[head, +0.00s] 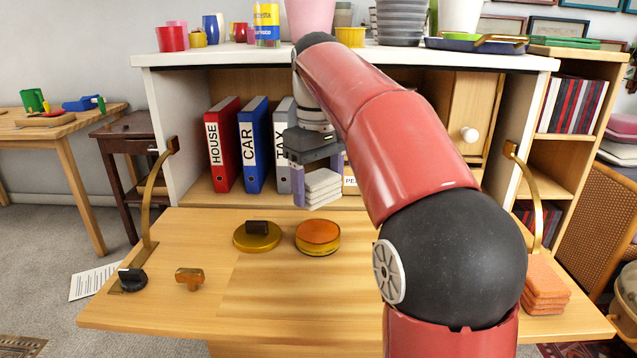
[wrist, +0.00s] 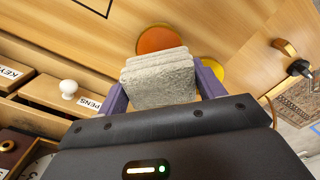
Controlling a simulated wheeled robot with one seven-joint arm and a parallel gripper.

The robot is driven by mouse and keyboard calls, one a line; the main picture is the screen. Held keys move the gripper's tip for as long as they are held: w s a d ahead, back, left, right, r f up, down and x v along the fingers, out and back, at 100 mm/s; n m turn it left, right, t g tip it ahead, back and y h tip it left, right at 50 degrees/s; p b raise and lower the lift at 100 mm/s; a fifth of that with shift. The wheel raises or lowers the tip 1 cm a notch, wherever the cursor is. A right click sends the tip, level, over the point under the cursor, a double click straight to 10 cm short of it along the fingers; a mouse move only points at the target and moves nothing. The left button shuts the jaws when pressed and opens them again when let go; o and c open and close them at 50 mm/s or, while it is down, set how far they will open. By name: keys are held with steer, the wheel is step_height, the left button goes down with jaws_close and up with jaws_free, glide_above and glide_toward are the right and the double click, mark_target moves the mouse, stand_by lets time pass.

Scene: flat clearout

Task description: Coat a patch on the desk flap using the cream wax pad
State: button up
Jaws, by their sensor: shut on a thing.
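My gripper (head: 318,180) is shut on a cream pad (head: 323,188), which looks like a stack of folded layers. It is held above the back of the desk flap (head: 200,320), in front of the binders. In the wrist view the pad (wrist: 158,80) sits between the two purple fingers and looks greyish. The flap is lowered, with a paler, streaky area in its middle. A round tin with an orange top (head: 318,235) stands on the flap. A gold lid (head: 241,240) with a dark block on it lies to its left. The pad's underside is hidden.
A black knob-like thing (head: 133,279) and a small wooden-handled thing (head: 189,276) lie at the flap's left. Orange folded cloths (head: 545,285) lie at its right. Brass stays (head: 152,200) flank it. My arm hides much of the right side. The flap's front left is clear.

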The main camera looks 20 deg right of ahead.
mark_target(318, 204)
steer(key=shift+w+f, duration=0.15)
steer(key=shift+f, duration=0.05)
steer(key=shift+f+b, duration=1.15)
steer(key=shift+f, duration=1.65)
steer(key=shift+f, duration=0.55)
stand_by(0.4)
step_height(318, 204, up, 3)
steer(key=p, duration=0.2)
steer(key=shift+f+p, duration=0.1)
steer(key=shift+p, duration=0.25)
steer(key=shift+r, duration=2.15)
